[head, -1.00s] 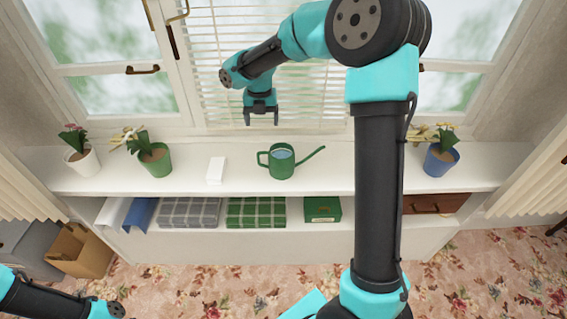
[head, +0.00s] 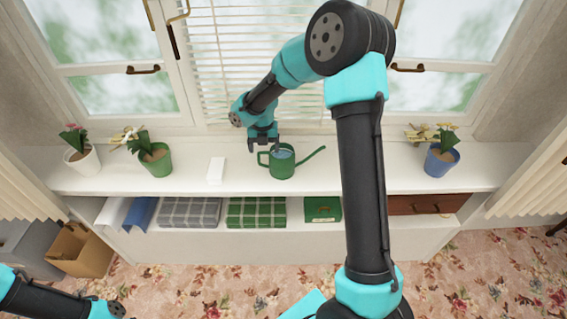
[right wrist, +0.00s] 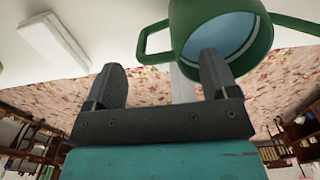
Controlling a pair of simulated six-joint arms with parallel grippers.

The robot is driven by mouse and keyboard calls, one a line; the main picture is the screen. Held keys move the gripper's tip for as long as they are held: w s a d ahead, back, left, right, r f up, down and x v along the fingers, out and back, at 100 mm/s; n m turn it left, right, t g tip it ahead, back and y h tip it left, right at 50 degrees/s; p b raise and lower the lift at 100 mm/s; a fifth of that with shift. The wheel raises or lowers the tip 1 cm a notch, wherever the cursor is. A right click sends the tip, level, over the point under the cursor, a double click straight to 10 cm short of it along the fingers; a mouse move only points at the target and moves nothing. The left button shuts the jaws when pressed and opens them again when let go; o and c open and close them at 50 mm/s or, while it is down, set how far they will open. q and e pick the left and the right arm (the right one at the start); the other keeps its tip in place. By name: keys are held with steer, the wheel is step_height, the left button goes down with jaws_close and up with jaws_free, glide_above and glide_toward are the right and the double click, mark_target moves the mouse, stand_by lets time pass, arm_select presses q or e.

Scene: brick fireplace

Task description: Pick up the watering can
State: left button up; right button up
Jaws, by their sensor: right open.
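The green watering can (head: 282,168) stands upright on the white windowsill shelf, its handle to the left and its spout to the right in the head view. My right gripper (head: 263,148) is open and hangs at the can's handle side, close to its upper rim. In the right wrist view the open fingers (right wrist: 160,82) show below the can (right wrist: 222,68), with its handle (right wrist: 148,42) between them in the picture. One finger overlaps the can's rim. I cannot tell whether it touches. My left gripper is not in view; only part of my left arm shows at the lower left.
A white block (head: 216,170) lies on the sill left of the can; it also shows in the right wrist view (right wrist: 55,40). Potted plants stand left (head: 155,162) and right (head: 441,160). Blinds (head: 250,60) hang behind. Folded cloths (head: 256,212) lie on the lower shelf.

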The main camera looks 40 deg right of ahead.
steer(key=shift+f, duration=0.1)
steer(key=shift+w+a+f, duration=0.1)
steer(key=shift+f, duration=1.15)
steer(key=shift+w+a+f, duration=0.1)
steer(key=shift+f, duration=1.15)
steer(key=shift+c, duration=0.4)
steer(key=c, duration=1.2)
